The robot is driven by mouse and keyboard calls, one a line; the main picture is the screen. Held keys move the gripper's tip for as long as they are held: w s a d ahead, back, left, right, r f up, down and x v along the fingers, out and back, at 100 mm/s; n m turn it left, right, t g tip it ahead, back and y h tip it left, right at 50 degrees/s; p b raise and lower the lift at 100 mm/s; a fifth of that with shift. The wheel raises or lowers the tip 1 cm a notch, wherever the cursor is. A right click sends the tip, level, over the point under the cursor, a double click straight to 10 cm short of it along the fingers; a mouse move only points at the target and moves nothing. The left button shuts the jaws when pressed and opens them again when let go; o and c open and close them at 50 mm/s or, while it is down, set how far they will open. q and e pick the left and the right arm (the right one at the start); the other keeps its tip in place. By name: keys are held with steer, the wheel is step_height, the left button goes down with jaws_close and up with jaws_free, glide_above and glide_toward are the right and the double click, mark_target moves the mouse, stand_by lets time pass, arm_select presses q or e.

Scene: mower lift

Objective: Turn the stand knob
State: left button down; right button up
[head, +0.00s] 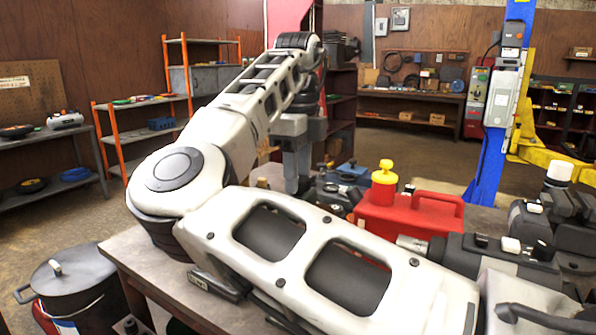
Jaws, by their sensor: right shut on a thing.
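My right arm crosses the front of the view, bends at the left and reaches back to the right. My right gripper (298,180) points down over the bench behind my forearm. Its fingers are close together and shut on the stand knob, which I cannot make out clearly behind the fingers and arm. How far the knob is turned does not show. My left gripper is not in view.
A red fuel can (408,215) with a yellow cap stands on the bench (130,250), right of the gripper. A blue lift post (490,160) rises behind. A black bucket (75,285) is at lower left. Shelves (150,105) line the left wall.

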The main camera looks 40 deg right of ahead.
steer(key=n, duration=2.1)
steer(key=shift+n, duration=0.4)
steer(key=n, duration=1)
steer(key=shift+n, duration=0.4)
steer(key=n, duration=0.5)
steer(key=shift+n, duration=0.3)
steer(key=n, duration=0.5)
